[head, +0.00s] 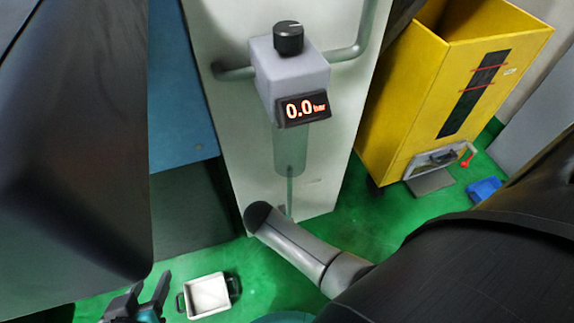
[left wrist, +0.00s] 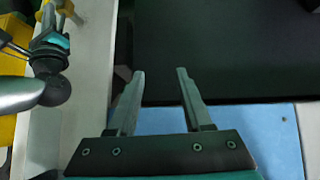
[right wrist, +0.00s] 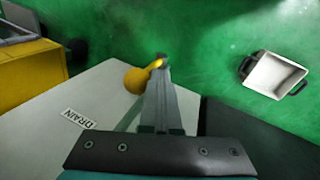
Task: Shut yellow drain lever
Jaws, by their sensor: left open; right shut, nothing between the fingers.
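The yellow drain lever (right wrist: 136,80) shows in the right wrist view as a rounded yellow piece beside the pale panel, left of my fingertips. My right gripper (right wrist: 161,64) is shut and empty; its fingers overlap the lever's edge in the picture, and I cannot tell whether they touch it. A DRAIN label (right wrist: 76,119) is on the panel. In the head view the lever and right gripper are not visible. My left gripper (head: 151,280) is open and empty at the lower left; its spread fingers also show in the left wrist view (left wrist: 160,74).
A pale cabinet (head: 225,125) carries a grey unit reading 0.0 bar (head: 290,75) and a pipe. A yellow bin (head: 400,110) stands at right, with a blue item (head: 484,189) near it. A white tray with dark handles (head: 208,295) lies on the green floor.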

